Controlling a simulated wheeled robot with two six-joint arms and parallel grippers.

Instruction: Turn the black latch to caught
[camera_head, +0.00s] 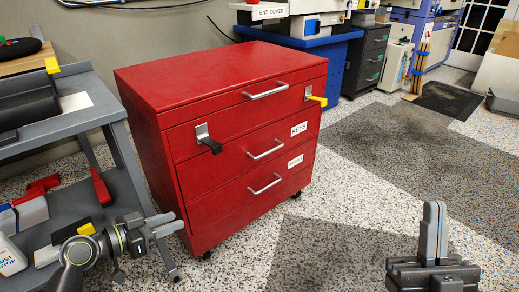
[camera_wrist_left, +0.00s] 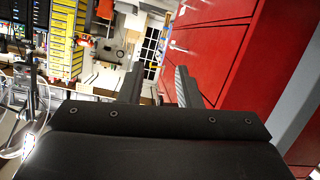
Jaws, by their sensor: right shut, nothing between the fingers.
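The black latch (camera_head: 211,145) is a dark lever on a silver plate at the left end of the red cabinet's (camera_head: 215,80) top drawer front. It points down and to the right. My left gripper (camera_head: 165,222) is lower left of the latch, beside the cabinet's lower left side, apart from the latch. The left wrist view shows its two fingers (camera_wrist_left: 160,88) spread with nothing between them, and the red cabinet (camera_wrist_left: 210,60) to their right. I cannot make out the black latch there. My right gripper (camera_head: 434,232) is shut and empty, pointing up over the floor at the right.
A yellow latch (camera_head: 317,100) is at the right end of the top drawer. Several silver handles (camera_head: 265,90) stick out from the drawers. A grey workbench (camera_head: 95,108) with tools stands left of the cabinet, close to my left arm. The floor (camera_head: 345,215) in front is clear.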

